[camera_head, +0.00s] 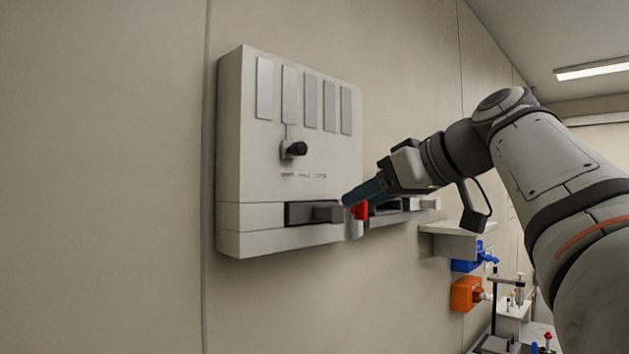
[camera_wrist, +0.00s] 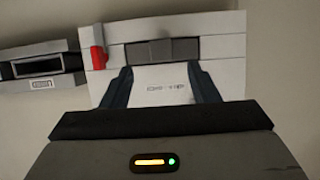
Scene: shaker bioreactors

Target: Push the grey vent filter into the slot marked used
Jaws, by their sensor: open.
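The grey vent filter appears to be the grey block (camera_head: 327,213) sticking out of the dark recess low on the white wall unit (camera_head: 300,185). In the wrist view the recess shows several grey sections, and the middle block (camera_wrist: 160,49) is probably the filter. My gripper (camera_head: 352,200) is open with nothing between its fingers, close in front of the unit's lower right part. In the wrist view its dark fingers (camera_wrist: 161,72) stand apart, with the recess beyond them. The used slot (camera_wrist: 38,66) is a dark opening at the left, above an upside-down label; it looks empty.
A red part (camera_wrist: 98,57) stands at the unit's edge between recess and used slot. A black knob (camera_head: 296,149) juts from the unit's front below several grey strips. A white shelf (camera_head: 455,227) and blue (camera_head: 468,263) and orange (camera_head: 466,294) items are farther right.

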